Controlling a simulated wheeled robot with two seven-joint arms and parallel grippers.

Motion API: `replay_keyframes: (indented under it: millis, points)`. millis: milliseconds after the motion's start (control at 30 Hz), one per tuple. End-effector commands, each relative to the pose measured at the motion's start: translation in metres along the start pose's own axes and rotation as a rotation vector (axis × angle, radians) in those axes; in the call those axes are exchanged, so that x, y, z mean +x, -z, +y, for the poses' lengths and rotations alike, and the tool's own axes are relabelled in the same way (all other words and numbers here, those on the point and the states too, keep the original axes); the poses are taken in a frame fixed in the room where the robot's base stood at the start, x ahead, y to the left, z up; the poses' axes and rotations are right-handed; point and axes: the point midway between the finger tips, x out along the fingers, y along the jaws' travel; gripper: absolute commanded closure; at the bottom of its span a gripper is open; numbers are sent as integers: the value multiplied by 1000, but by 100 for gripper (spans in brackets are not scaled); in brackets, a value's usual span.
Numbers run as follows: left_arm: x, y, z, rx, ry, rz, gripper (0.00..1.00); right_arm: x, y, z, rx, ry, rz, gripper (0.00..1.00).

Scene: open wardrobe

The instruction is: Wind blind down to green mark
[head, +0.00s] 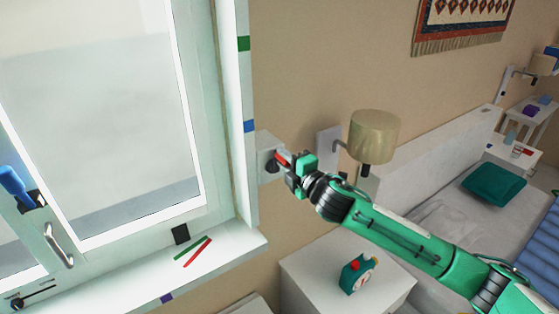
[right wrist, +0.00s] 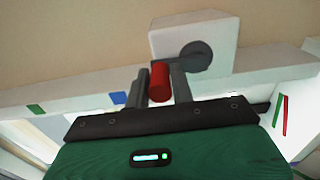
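My right gripper (head: 288,167) is at the white crank box (head: 265,147) on the wall, just right of the window frame. In the right wrist view, its two fingers (right wrist: 160,88) stand closely on either side of the red crank handle (right wrist: 159,76), which also shows in the head view (head: 281,158). The round grey crank hub (right wrist: 196,56) is beside the fingers. The green mark (head: 243,43) is high on the window's side frame, and a blue mark (head: 250,126) is lower. I cannot tell a blind's lower edge from the pale window pane (head: 110,110). My left gripper is out of view.
A beige wall lamp (head: 374,136) stands close behind my right arm. Red and green sticks (head: 197,252) lie on the sill. A blue object (head: 12,183) is at the far left.

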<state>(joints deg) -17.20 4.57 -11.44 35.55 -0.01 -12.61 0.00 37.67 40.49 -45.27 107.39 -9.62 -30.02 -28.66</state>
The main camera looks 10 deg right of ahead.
Motion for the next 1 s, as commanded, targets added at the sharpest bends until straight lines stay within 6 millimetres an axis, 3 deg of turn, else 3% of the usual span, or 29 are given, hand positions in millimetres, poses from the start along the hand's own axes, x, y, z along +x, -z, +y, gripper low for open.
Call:
replay_keyframes:
  millis: [200,633,900,1000]
  points:
    - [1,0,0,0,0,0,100,0,-16,-6,-1,5,-4,81]
    - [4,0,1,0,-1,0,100,0,-19,-11,0,7,-2,80]
    - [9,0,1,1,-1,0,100,0,-29,-20,1,8,-2,71]
    - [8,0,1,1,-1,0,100,0,-29,-20,1,7,-1,74]
